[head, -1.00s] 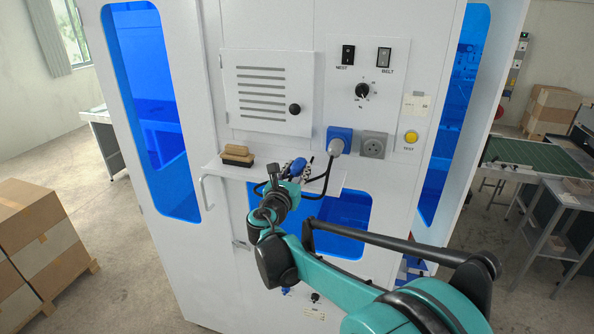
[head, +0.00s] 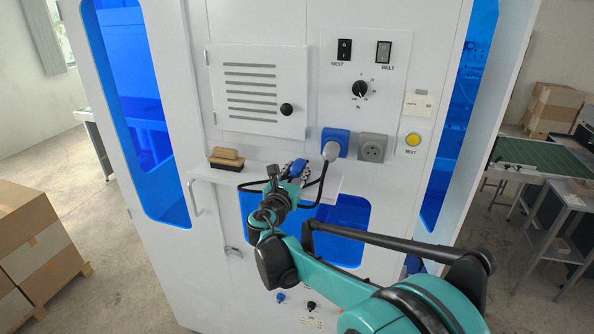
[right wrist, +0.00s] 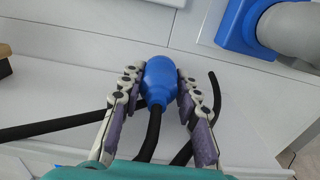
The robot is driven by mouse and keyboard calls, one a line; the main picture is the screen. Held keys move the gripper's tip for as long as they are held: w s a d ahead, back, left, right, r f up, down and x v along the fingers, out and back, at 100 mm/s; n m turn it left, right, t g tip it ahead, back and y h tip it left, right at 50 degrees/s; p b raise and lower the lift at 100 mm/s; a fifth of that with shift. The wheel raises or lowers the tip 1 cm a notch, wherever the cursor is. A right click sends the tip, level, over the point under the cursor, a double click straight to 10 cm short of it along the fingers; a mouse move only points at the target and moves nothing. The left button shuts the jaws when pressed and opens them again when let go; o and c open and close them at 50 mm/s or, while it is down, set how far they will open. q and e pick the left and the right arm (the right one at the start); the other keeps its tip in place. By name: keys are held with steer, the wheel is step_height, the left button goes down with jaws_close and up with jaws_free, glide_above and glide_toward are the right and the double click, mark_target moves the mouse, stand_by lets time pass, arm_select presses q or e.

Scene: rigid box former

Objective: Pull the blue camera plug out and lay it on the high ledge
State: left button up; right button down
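The blue camera plug (right wrist: 160,80) sits between the two fingers of my right gripper (right wrist: 158,92) in the right wrist view, with a finger against each side. A black cable runs down from its near end. In the head view the blue plug (head: 298,167) and my right gripper (head: 294,176) are at the white ledge (head: 320,187) under the sockets. The plug is clear of the sockets; whether it touches the ledge I cannot tell. My left gripper is out of view.
A wooden brush (head: 226,158) lies on the ledge's left part. Above the ledge, a grey plug (head: 330,151) is in a blue socket (head: 338,137), beside a grey socket (head: 372,148). A vented door (head: 257,88) is above the brush. Loose black cables surround the gripper.

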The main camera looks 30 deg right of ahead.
steer(key=c, duration=1.1)
jaws_free()
steer(key=shift+s+a+r, duration=0.1)
steer(key=shift+a, duration=0.05)
steer(key=shift+o, duration=0.4)
steer(key=shift+s+a, duration=0.1)
steer(key=p+v, duration=0.1)
steer(key=v, duration=1.7)
steer(key=shift+s+a+r+p, duration=0.25)
steer(key=shift+s+r+p, duration=0.1)
steer(key=shift+r, duration=0.1)
